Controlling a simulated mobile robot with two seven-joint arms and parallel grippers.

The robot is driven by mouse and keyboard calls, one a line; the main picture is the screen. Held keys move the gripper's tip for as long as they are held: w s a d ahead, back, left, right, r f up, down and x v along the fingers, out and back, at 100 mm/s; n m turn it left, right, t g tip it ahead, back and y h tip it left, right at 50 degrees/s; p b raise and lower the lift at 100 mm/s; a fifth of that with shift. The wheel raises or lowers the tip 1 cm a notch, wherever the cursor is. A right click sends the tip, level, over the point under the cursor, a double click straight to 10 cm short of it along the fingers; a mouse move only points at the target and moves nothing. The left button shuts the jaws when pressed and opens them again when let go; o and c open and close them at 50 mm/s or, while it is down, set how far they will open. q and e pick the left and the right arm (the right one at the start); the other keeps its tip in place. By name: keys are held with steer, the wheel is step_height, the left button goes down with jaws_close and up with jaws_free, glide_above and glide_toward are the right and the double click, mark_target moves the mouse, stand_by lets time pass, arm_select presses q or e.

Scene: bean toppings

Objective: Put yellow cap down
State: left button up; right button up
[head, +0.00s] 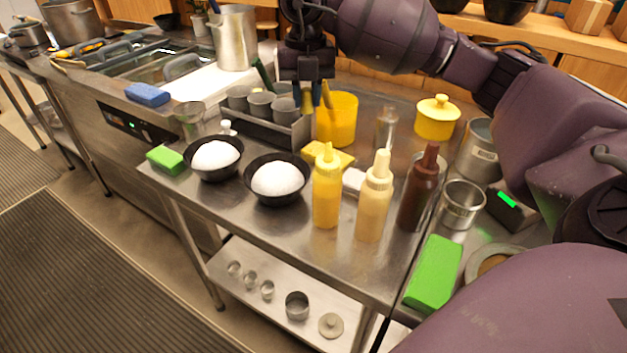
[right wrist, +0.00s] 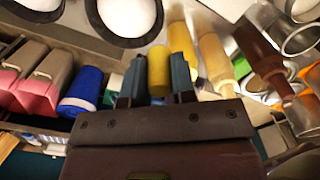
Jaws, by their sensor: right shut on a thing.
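My right gripper (head: 307,100) points down above the steel table, just behind the grey caddy of cups and beside the yellow container. In the right wrist view (right wrist: 157,88) its two blue-grey fingers are shut on a small yellow cylinder, the yellow cap (right wrist: 158,68). In the head view the cap is hard to make out behind the caddy and fingers. A yellow squeeze bottle (head: 326,190), a cream bottle (head: 374,205) and a brown bottle (head: 418,190) stand upright at the table's front. My left gripper is not in view.
Two black bowls (head: 276,198) of white rice-like food stand left of the bottles. The grey caddy (head: 265,125), yellow container (head: 340,120), clear bottle (head: 387,128) and yellow lidded pot (head: 437,118) crowd the back. A green sponge (head: 166,160) lies at the left edge. The front strip is clear.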

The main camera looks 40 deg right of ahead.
steer(key=d+f+m+b, duration=0.1)
steer(key=f+m, duration=0.3)
steer(key=f, duration=0.1)
steer(key=w+d+f+m+b, duration=0.1)
steer(key=f+m+b, duration=0.1)
steer(key=f+m, duration=0.2)
steer(key=w+d+f+m+b, duration=0.1)
steer(key=d+f+m+b, duration=0.1)
steer(key=f+m, duration=0.2)
steer(key=shift+f, duration=1.1)
step_height(320, 180, down, 5)
steer(key=shift+r+b, duration=0.1)
steer(key=shift+b, duration=0.5)
steer(key=shift+f, duration=0.35)
steer(key=shift+r, duration=0.1)
steer(key=shift+f, duration=0.2)
steer(key=o, duration=0.6)
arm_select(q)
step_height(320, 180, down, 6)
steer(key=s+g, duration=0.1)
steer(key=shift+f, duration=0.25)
arm_select(e)
steer(key=shift+o, duration=0.5)
